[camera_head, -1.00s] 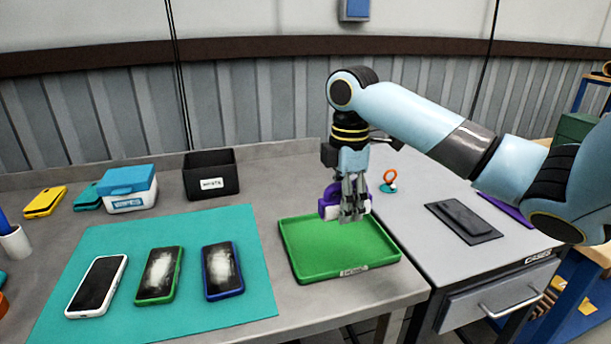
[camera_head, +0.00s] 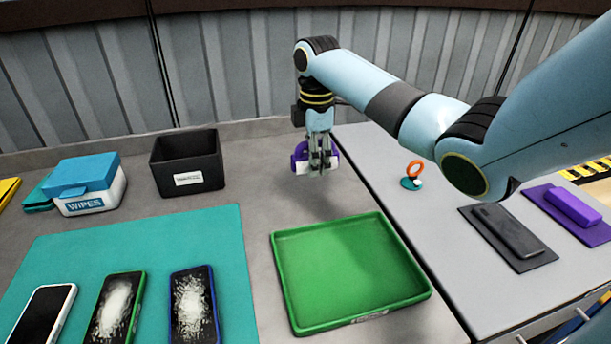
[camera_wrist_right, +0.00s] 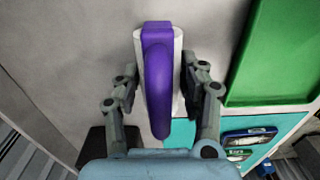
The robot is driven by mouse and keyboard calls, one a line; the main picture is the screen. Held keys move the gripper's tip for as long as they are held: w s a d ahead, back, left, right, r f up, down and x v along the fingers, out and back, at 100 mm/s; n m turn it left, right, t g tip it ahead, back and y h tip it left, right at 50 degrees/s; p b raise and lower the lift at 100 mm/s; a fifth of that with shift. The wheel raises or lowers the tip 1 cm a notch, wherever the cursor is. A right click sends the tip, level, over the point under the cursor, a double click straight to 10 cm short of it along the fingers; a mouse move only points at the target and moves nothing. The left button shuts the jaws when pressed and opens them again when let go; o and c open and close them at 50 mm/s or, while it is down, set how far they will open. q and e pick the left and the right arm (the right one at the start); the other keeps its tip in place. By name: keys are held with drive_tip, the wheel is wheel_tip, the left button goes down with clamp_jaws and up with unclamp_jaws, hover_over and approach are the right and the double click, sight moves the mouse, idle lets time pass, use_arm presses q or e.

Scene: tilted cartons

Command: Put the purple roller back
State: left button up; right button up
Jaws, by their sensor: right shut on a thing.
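The purple roller (camera_head: 300,154) has a purple handle and a white part. My right gripper (camera_head: 318,166) is shut on it, behind the green tray (camera_head: 350,270) over the grey table. Whether the roller touches the table is unclear. In the right wrist view the roller (camera_wrist_right: 156,75) lies between the two fingers of the right gripper (camera_wrist_right: 160,88), its handle running lengthwise. The fingers partly hide the roller in the head view. My left gripper is not in view.
A black bin (camera_head: 187,165) and a wipes box (camera_head: 88,187) stand to the left. Phones lie on the teal mat (camera_head: 140,250). An orange ring on a teal base (camera_head: 413,178), a black case (camera_head: 507,232) and a purple case (camera_head: 574,207) are on the right cabinet. The green tray is empty.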

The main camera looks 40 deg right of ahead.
sight(306, 186)
drive_tip(key=shift+w+f, duration=0.4)
drive_tip(key=shift+w, duration=0.2)
drive_tip(key=shift+w+f, duration=0.4)
drive_tip(key=shift+w, duration=0.2)
drive_tip(key=shift+w+f, duration=0.1)
drive_tip(key=shift+w, duration=0.1)
wheel_tip(306, 186, down, 3)
drive_tip(key=shift+f, duration=0.2)
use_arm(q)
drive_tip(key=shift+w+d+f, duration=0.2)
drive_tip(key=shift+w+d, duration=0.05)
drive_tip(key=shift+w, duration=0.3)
use_arm(e)
drive_tip(key=shift+f, duration=0.25)
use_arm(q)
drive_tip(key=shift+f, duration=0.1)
use_arm(e)
drive_tip(key=shift+f, duration=0.15)
drive_tip(key=o, duration=1.1)
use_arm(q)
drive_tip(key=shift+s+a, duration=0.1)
use_arm(e)
drive_tip(key=shift+s, duration=0.1)
